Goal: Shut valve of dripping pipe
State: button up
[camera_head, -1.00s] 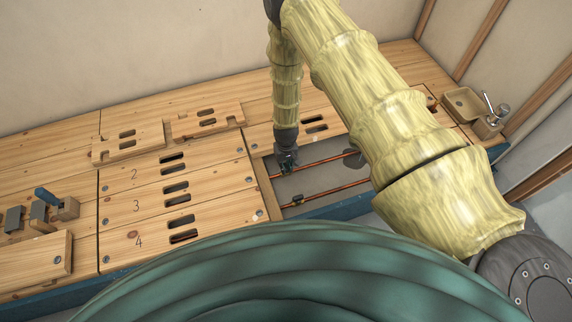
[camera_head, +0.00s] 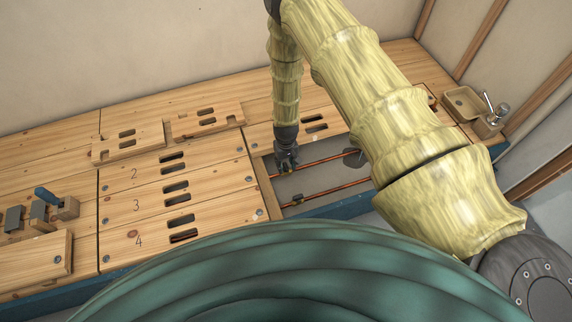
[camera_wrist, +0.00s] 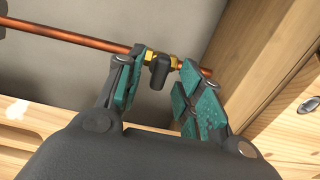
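In the wrist view a copper pipe (camera_wrist: 75,38) runs across the top and carries a valve (camera_wrist: 159,68) with brass fittings and a dark handle. My gripper (camera_wrist: 157,88) has its teal fingers spread, one on each side of the handle, with gaps beside it. In the head view my gripper (camera_head: 287,168) points down into the open bay, over the far copper pipe (camera_head: 322,161); its fingers hide the valve there. A near copper pipe (camera_head: 335,189) runs parallel and has a small valve (camera_head: 297,199) at its left end. I cannot see any drip.
Wooden panels numbered 2, 3 and 4 (camera_head: 150,205) lie left of the bay. Two loose slotted boards (camera_head: 128,143) rest behind them. A wooden wall (camera_wrist: 260,60) of the bay stands close right of my fingers. A tan basin with a tap (camera_head: 463,102) is at the far right.

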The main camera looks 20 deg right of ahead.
aim_at(286, 166)
notch_tip(286, 166, up, 11)
dwell(0.5)
dwell(0.5)
jog(key=s+d+f, duration=0.2)
jog(key=s, duration=0.8)
jog(key=s+d+f, duration=0.2)
jog(key=s+f, duration=0.1)
jog(key=s, duration=0.8)
jog(key=s+r, duration=0.2)
jog(key=s, duration=0.6)
jog(key=s+r, duration=0.3)
jog(key=s, duration=0.5)
notch_tip(286, 166, up, 27)
jog(key=p, duration=2.8)
jog(key=shift+w+r+m, duration=0.15)
jog(key=shift+w+m, duration=0.1)
jog(key=shift+m, duration=0.15)
